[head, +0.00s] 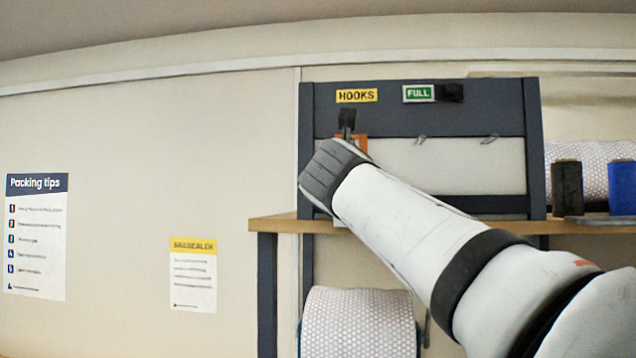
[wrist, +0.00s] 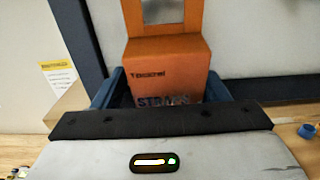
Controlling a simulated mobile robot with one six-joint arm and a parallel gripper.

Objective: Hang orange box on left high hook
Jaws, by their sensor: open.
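The orange box (wrist: 165,70) stands upright between the fingers of my gripper (wrist: 160,88) in the wrist view. Its top tab (wrist: 193,22) has a wide cut-out and runs out of the top of the picture. The fingers are open, one on each side of the box. In the head view my gripper (head: 347,124) is at the left part of the hook frame, and only a sliver of the orange box (head: 361,142) shows behind it. Two hooks show, a middle hook (head: 420,139) and a right hook (head: 489,138). The left hook is hidden, so I cannot tell whether the tab is on it.
The dark frame (head: 455,122) carries a yellow HOOKS sign (head: 357,96) and a green FULL sign (head: 418,93). It stands on a wooden shelf (head: 277,224). A black container (head: 567,188) and a blue container (head: 621,187) are at right. A bubble-wrap roll (head: 358,322) is below.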

